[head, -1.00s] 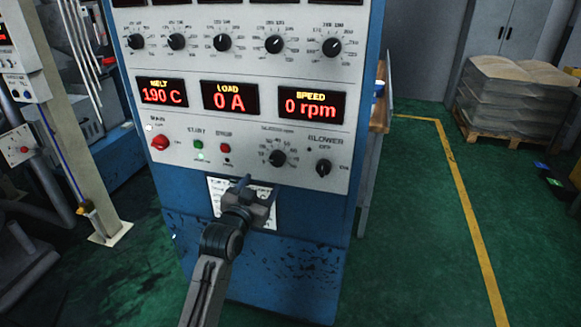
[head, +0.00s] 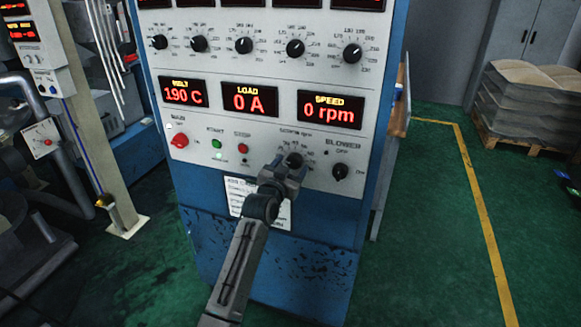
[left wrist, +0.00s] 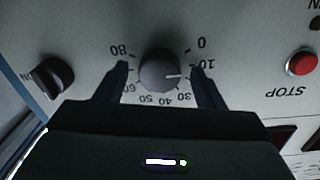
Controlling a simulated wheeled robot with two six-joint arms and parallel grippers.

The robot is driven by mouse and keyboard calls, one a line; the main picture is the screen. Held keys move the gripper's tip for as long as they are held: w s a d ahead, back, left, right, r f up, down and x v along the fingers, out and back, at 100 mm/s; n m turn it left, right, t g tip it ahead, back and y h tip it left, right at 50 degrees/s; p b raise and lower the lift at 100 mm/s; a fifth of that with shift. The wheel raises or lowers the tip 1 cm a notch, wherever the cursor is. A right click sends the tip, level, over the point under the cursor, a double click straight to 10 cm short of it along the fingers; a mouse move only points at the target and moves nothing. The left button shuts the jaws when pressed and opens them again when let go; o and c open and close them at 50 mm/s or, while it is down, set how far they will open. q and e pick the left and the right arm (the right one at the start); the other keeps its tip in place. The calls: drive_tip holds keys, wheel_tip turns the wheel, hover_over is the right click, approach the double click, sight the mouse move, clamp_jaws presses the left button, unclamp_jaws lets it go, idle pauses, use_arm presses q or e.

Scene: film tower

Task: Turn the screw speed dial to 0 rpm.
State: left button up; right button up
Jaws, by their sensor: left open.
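The screw speed dial (head: 294,160) is a dark round knob on the lower part of the grey panel. In the head view my left gripper (head: 285,168) partly covers the dial's scale. The speed display (head: 330,110) reads 0 rpm.
The blower switch (head: 340,172) is just right of the dial. The red stop button (head: 243,149) and green start button (head: 217,144) are to its left. A row of knobs lies above the displays. A paper sheet (head: 240,188) hangs below. Green floor is open at right.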

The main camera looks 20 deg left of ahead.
use_arm(q)
drive_tip(key=shift+c, duration=0.2)
drive_tip(key=c, duration=0.9)
drive_tip(key=shift+c, duration=0.2)
use_arm(e)
drive_tip(key=shift+r, duration=0.1)
use_arm(q)
drive_tip(key=shift+r+n+p, duration=0.1)
drive_tip(key=shift+n+p, duration=0.75)
drive_tip(key=shift+n, duration=0.45)
drive_tip(key=shift+d+n+p, duration=0.1)
drive_tip(key=shift+n+p, duration=1.2)
drive_tip(key=shift+n, duration=0.3)
use_arm(e)
drive_tip(key=shift+s+d+r, duration=0.1)
drive_tip(key=shift+s+r, duration=0.1)
drive_tip(key=shift+s, duration=0.6)
drive_tip(key=shift+s+r, duration=0.15)
drive_tip(key=shift+s, duration=0.7)
drive_tip(key=shift+s+d+r, duration=0.1)
drive_tip(key=shift+s+r, duration=0.1)
drive_tip(key=shift+s, duration=0.6)
drive_tip(key=shift+a, duration=0.1)
use_arm(q)
drive_tip(key=shift+n, duration=0.3)
drive_tip(key=o, duration=1)
